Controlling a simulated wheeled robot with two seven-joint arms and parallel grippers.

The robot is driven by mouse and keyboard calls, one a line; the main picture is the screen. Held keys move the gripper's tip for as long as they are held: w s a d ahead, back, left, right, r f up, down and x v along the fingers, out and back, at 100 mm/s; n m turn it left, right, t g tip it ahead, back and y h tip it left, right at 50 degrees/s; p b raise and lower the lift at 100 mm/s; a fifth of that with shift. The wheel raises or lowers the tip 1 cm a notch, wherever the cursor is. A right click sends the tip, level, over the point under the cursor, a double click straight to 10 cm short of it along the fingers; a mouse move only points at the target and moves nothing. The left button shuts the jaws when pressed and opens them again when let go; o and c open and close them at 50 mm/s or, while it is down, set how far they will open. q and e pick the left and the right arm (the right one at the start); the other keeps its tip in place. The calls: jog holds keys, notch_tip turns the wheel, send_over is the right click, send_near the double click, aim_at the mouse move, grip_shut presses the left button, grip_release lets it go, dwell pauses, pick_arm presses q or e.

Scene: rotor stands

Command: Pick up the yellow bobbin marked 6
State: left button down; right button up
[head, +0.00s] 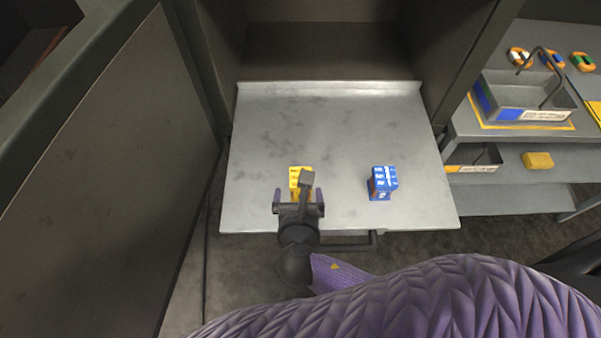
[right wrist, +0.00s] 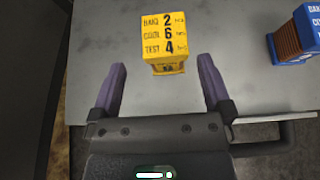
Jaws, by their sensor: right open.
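The yellow bobbin (head: 299,174) stands on the grey metal shelf, partly hidden behind my right gripper in the head view. In the right wrist view the yellow bobbin (right wrist: 164,38) shows printed lines with the numbers 2, 6 and 4 on its top. My right gripper (head: 298,197) is open and empty. In the right wrist view the fingers of the right gripper (right wrist: 162,68) point toward the bobbin, one to each side of its near end. My left gripper is not in view.
A blue bobbin (head: 383,182) stands to the right on the same shelf (head: 330,125). A handle bar (head: 350,243) runs along the shelf's front. A cabinet door (head: 100,160) stands at the left. A side rack holds a grey tray (head: 527,97). The shelf's back is clear.

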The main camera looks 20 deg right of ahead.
jog(key=x, duration=0.2)
jog(key=b+x, duration=0.1)
jog(key=x, duration=0.1)
jog(key=b+x, duration=0.1)
jog(key=x, duration=0.1)
jog(key=shift+s+d+f, duration=0.2)
jog(key=shift+s+f, duration=0.05)
jog(key=shift+f, duration=0.1)
jog(key=shift+w, duration=0.25)
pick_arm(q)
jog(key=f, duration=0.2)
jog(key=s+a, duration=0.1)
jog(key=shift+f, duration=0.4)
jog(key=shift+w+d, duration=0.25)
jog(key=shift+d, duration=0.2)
pick_arm(e)
grip_shut()
